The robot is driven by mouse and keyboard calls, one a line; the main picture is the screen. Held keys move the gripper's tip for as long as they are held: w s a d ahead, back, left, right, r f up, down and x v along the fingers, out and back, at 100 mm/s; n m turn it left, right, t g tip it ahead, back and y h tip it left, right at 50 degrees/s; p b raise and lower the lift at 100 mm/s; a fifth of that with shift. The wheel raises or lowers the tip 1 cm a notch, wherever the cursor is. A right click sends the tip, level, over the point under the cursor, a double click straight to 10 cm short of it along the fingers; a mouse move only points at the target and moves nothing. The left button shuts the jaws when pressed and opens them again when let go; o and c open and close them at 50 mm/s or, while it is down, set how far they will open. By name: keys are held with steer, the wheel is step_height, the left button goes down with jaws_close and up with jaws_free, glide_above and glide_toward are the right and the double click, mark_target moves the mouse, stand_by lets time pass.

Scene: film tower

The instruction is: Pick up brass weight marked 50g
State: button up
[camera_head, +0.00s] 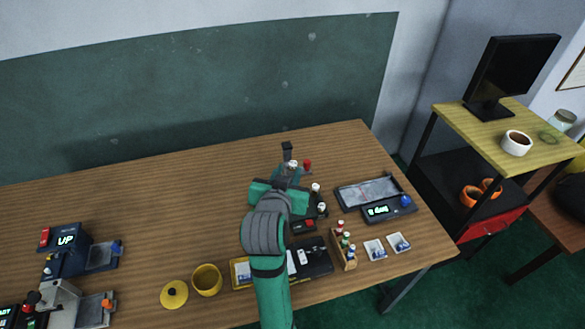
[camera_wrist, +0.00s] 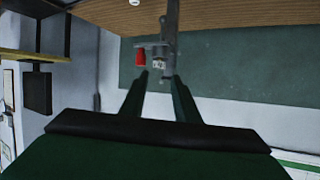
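I cannot make out a brass weight marked 50g in either view; my arm hides part of the table. My gripper (camera_head: 285,172) reaches over the back middle of the wooden table (camera_head: 130,200). In the wrist view my gripper (camera_wrist: 159,78) has its two dark green fingers apart, with nothing seen held between them. Just beyond the fingertips is a grey upright device with a red knob (camera_wrist: 140,57) and a pale marked part (camera_wrist: 158,62). I cannot tell how far the fingertips are from it.
A digital scale (camera_head: 388,210) and a bottle rack (camera_head: 343,246) stand at the right. A black tray (camera_head: 315,262) lies near the front. A yellow cup (camera_head: 207,280) and lid (camera_head: 174,295) are front left. A dark device (camera_head: 66,245) stands far left. The back left is clear.

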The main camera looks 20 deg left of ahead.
mark_target(292, 165)
steer(key=shift+f+x, duration=0.1)
steer(key=shift+x, duration=1.4)
steer(key=shift+f+x, duration=0.15)
steer(key=shift+x, duration=1.35)
steer(key=shift+s+d, duration=0.1)
steer(key=shift+d, duration=0.05)
jaws_close()
